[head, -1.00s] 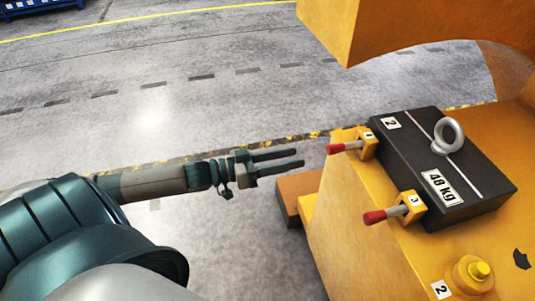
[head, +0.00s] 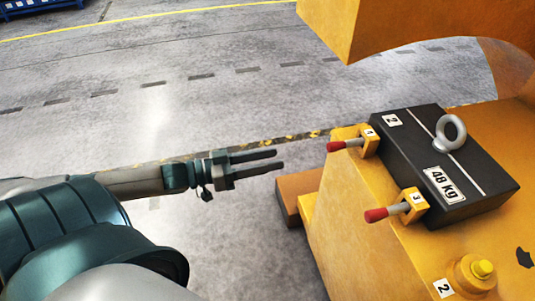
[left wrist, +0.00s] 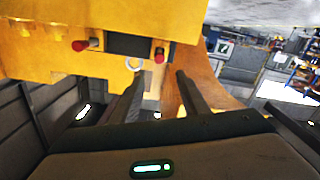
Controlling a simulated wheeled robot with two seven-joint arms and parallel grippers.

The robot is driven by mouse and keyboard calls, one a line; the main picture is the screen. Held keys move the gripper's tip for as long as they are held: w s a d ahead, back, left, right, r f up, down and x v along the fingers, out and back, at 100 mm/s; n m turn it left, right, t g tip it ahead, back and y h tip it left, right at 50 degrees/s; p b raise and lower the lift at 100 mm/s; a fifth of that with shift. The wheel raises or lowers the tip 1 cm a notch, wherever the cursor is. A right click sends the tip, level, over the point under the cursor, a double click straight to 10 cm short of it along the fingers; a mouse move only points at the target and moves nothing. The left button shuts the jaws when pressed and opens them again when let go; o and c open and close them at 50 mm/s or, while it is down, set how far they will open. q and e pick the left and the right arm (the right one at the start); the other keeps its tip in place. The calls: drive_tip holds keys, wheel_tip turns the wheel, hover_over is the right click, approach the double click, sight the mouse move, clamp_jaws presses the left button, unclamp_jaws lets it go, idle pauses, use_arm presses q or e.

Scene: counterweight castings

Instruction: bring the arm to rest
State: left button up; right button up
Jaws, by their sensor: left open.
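My left gripper (head: 281,160) is open and empty, its two dark fingers apart, held over the floor to the left of the yellow casting (head: 345,235). Its fingers also show in the left wrist view (left wrist: 158,82), pointing toward the casting. A black 48 kg weight block (head: 440,165) with a steel lifting eye (head: 450,132) sits on the casting. Two red-tipped pins, the upper one (head: 338,146) in the block marked 1 and the lower one (head: 377,214) in the block marked 3, stick out to the left. The gripper touches none of them. My right gripper is out of view.
A large yellow part (head: 400,25) overhangs at the top right. A yellow bolt head (head: 482,269) stands near the label 2. An orange-brown step (head: 297,190) juts out between gripper and casting. The grey floor (head: 150,90) at the left is clear.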

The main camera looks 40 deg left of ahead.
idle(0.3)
